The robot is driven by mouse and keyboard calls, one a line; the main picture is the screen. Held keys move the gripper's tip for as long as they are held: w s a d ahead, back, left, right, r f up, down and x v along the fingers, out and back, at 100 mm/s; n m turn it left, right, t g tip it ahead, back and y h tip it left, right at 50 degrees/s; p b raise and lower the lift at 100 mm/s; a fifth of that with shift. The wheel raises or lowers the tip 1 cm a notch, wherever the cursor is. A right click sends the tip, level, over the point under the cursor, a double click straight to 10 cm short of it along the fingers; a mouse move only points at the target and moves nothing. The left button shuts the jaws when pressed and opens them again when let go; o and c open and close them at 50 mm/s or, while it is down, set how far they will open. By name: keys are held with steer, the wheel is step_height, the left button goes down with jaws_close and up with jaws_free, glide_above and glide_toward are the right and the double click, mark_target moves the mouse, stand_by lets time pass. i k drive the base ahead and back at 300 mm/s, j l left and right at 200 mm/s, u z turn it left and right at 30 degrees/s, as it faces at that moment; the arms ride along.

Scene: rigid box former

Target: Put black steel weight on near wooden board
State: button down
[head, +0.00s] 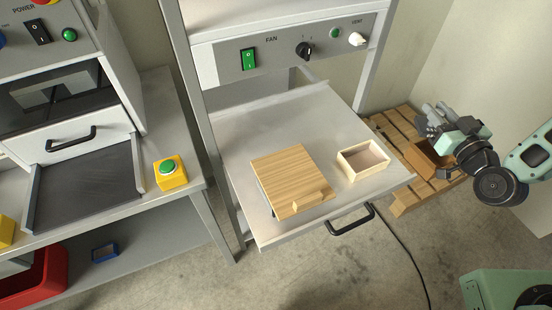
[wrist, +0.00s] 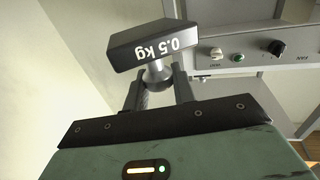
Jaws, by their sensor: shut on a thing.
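My gripper (wrist: 158,88) is shut on the knob of the black steel weight (wrist: 130,45), marked "0.5 kg", in the wrist view. The weight's block lies beyond the fingertips. In the head view my gripper (head: 432,118) is raised at the right, above the pallet and clear of the drawer; the weight is hard to make out there. The wooden board (head: 280,172) lies flat on the pulled-out drawer, left of my gripper and well apart from it. A small wooden block (head: 307,199) is at the board's front edge.
A small open wooden box (head: 363,160) stands right of the board on the drawer (head: 235,130), which has a black handle (head: 350,220). A brown box (head: 425,160) rests on the wooden pallet (head: 400,195) below my arm. A bench with a green button (head: 170,170) stands left.

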mark_target(288, 171)
steer(key=j, duration=0.5)
steer(key=k+j+z, duration=0.15)
steer(key=j, duration=0.85)
steer(key=k+j+z, duration=0.15)
steer(key=j, duration=0.35)
steer(key=k+j, duration=0.15)
steer(key=j, duration=0.35)
steer(key=k+j, duration=0.1)
steer(key=j, duration=1.4)
steer(key=i+l, duration=0.2)
steer(key=z, duration=0.05)
